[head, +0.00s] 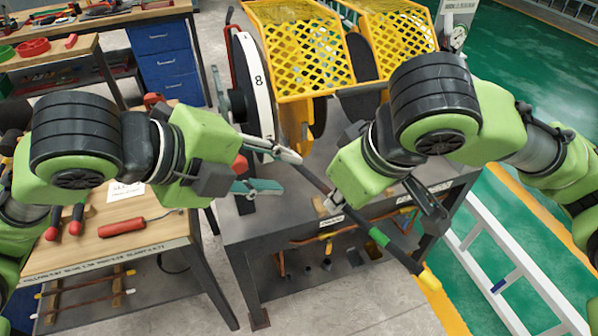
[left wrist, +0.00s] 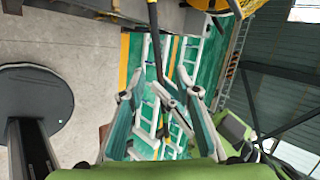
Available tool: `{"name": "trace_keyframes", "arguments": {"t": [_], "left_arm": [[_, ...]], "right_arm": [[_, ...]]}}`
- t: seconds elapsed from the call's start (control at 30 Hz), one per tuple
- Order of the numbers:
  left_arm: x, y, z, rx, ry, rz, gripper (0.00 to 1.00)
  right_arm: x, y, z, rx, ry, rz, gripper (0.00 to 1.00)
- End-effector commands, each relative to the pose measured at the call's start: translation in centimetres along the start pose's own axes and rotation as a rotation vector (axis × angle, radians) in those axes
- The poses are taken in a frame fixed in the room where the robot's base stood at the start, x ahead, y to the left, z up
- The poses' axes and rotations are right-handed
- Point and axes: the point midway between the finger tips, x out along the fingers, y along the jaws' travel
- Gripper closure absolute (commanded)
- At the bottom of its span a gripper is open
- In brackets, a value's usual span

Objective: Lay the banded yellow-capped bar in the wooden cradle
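The dark bar (head: 357,219) slants from near my left gripper down to the right, with a green band (head: 378,237) and a yellow cap (head: 430,277) at its lower end. My left gripper (head: 284,172) is open at its upper end. In the left wrist view a dark bar (left wrist: 154,45) reaches toward the spread fingers (left wrist: 158,95). My right gripper (head: 378,207) is over the bar's middle; its grip is hidden. Small wooden blocks (head: 320,205) show by a label on the grey bench. Wooden supports (head: 118,286) under the left workbench carry thin bars. Which is the cradle is unclear.
The grey bench (head: 240,235) carries a machine with yellow mesh guards (head: 302,45) and a white numbered disc (head: 256,85). A wooden workbench (head: 110,245) with red-handled tools stands left. A white ladder-like frame (head: 510,265) lies right. Concrete floor is clear in front.

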Motion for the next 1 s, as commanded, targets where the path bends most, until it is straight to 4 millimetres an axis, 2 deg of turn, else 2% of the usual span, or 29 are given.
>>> {"name": "trace_keyframes", "arguments": {"t": [0.3,0.5,0.7,0.93,1.0], "left_arm": [[6.2,0.1,-0.1,-0.006,0.006,0.002,0.7],[8.7,0.1,0.0,-0.006,0.002,0.002,0.7],[9.5,0.0,0.0,-0.003,0.001,0.0,0.7],[9.6,0.0,0.0,-0.003,0.001,0.001,0.7],[9.6,0.0,0.0,-0.003,0.001,0.001,0.88]], "right_arm": [[-0.1,0.0,-0.1,0.001,0.003,0.0,1.0],[-0.1,0.0,-0.1,0.001,0.003,0.0,1.0],[-0.1,0.0,-0.1,0.0,0.003,0.001,1.0],[-0.1,0.0,-0.1,0.0,0.004,0.0,1.0],[-0.1,0.0,-0.1,0.0,0.003,0.001,1.0]]}}
